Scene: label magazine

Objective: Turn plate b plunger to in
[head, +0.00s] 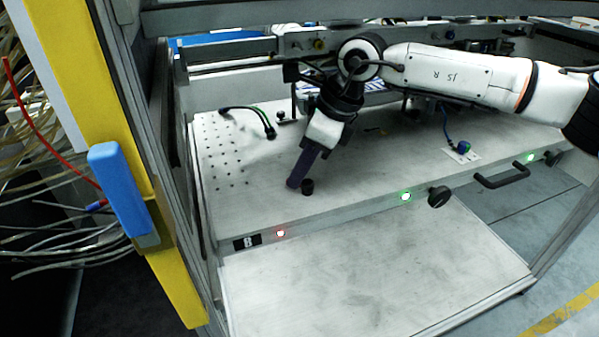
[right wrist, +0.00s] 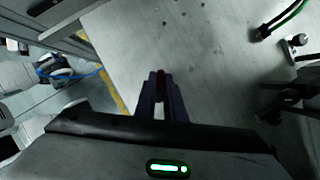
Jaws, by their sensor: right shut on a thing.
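The plate b plunger (head: 308,187) shows as a small dark knob at the front of the pale plate, up and right of the black B label (head: 246,242). A red light (head: 281,233) is lit on the front edge near that label. My right gripper (head: 293,184) reaches down to the knob, its dark fingers tilted and shut on it. In the right wrist view a little red shows between the fingertips (right wrist: 160,73); the rest of the held part is hidden by the fingers. My left gripper is not in view.
Further right on the front edge are a green light (head: 406,197), a dark knob (head: 438,197) and a black handle (head: 502,176). A black-green cable (head: 250,108) arches over the perforated plate. A yellow post and blue block (head: 118,185) stand at left.

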